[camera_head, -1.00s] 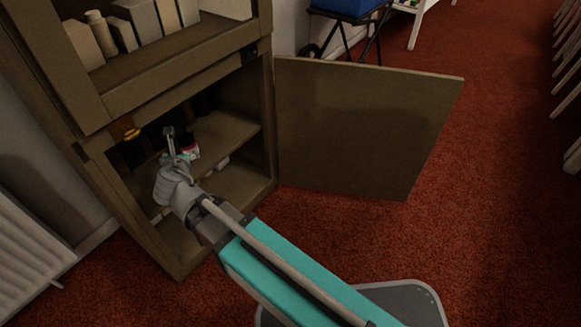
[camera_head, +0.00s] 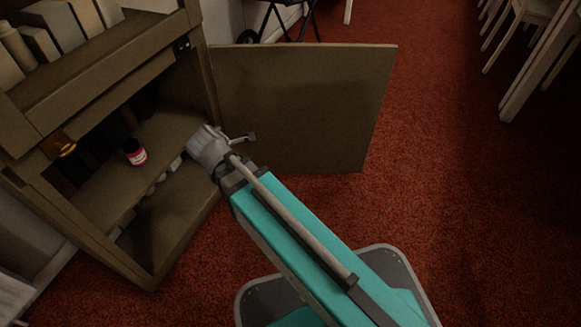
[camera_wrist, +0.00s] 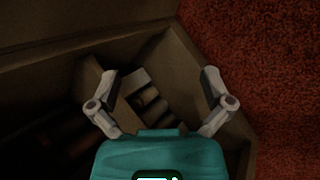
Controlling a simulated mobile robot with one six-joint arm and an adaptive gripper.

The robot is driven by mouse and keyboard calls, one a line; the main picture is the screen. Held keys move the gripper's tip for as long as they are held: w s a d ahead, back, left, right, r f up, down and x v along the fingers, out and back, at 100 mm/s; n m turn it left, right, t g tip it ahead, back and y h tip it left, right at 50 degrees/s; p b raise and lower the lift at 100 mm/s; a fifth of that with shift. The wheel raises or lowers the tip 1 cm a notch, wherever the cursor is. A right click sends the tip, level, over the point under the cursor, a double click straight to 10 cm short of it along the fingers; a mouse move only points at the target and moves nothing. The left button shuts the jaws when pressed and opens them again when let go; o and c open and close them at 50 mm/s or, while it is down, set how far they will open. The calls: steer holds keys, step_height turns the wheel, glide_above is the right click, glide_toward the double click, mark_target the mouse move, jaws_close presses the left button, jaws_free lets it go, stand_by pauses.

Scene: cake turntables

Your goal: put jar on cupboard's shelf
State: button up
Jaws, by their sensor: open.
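The jar (camera_head: 134,152), small with a dark lid and a red and white label, stands upright on the cupboard's shelf (camera_head: 160,140). The cupboard (camera_head: 213,75) is brown, with its lower compartment open. My gripper (camera_head: 246,138) is outside the compartment, to the right of the jar and apart from it, in front of the open door. In the wrist view my gripper (camera_wrist: 160,95) has its fingers spread wide with nothing between them. I cannot make out the jar in that view.
The open cupboard door (camera_head: 300,105) stands out to the right, behind my gripper. Dark items and a yellow-orange one (camera_head: 66,149) stand deeper on the shelf. Pale items (camera_head: 165,172) lie below it.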

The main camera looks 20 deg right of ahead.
steer(key=s+d+f+m+g+y, duration=0.1)
steer(key=s+d+f+m+g, duration=0.1)
steer(key=d+m, duration=0.6)
steer(key=s+d+f+m+g+y, duration=0.1)
steer(key=s+d+m+g, duration=0.4)
steer(key=d+m, duration=0.4)
steer(key=shift+s+f+m+y, duration=0.3)
steer(key=shift+s+f+m, duration=0.05)
steer(key=shift+s+m, duration=0.4)
steer(key=shift+d+r, duration=0.1)
steer(key=shift+r, duration=0.05)
step_height(320, 180, up, 55)
steer(key=p, duration=5.5)
steer(key=shift+f, duration=0.2)
steer(key=c, duration=0.6)
steer(key=shift+d, duration=0.1)
